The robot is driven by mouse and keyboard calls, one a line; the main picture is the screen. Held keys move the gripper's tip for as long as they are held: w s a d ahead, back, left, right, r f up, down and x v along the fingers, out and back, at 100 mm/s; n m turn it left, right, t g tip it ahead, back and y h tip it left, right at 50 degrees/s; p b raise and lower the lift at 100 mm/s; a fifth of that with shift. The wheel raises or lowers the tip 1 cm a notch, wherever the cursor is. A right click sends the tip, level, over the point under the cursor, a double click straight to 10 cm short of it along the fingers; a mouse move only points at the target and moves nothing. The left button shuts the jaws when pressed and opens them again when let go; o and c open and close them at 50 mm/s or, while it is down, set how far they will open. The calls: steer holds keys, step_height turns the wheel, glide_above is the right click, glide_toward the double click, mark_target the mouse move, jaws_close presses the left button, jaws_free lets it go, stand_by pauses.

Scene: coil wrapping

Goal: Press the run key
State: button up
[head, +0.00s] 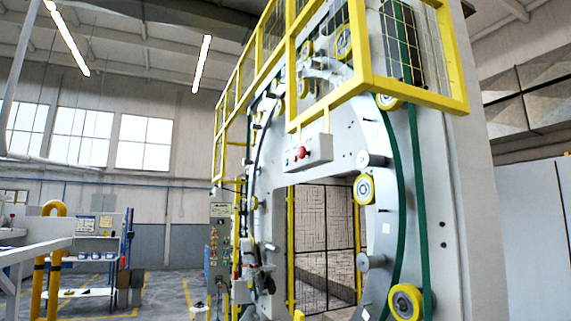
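A light grey control box (307,152) hangs below the yellow guard frame on the front of the wrapping machine. It carries a large red button (302,152) and smaller controls that are too small to read. A taller grey control cabinet (220,240) stands left of the ring opening, with several small coloured buttons or lamps on its face. I cannot tell which control is the run key. My gripper is not in view, and nothing is seen touching either set of controls.
The machine's large ring (385,140) has yellow rollers (405,301) and a green belt (402,200). A yellow guard frame (420,98) juts out above. A yellow hooped post (55,262) and white rail (35,251) stand at left. Open floor (165,298) shows between.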

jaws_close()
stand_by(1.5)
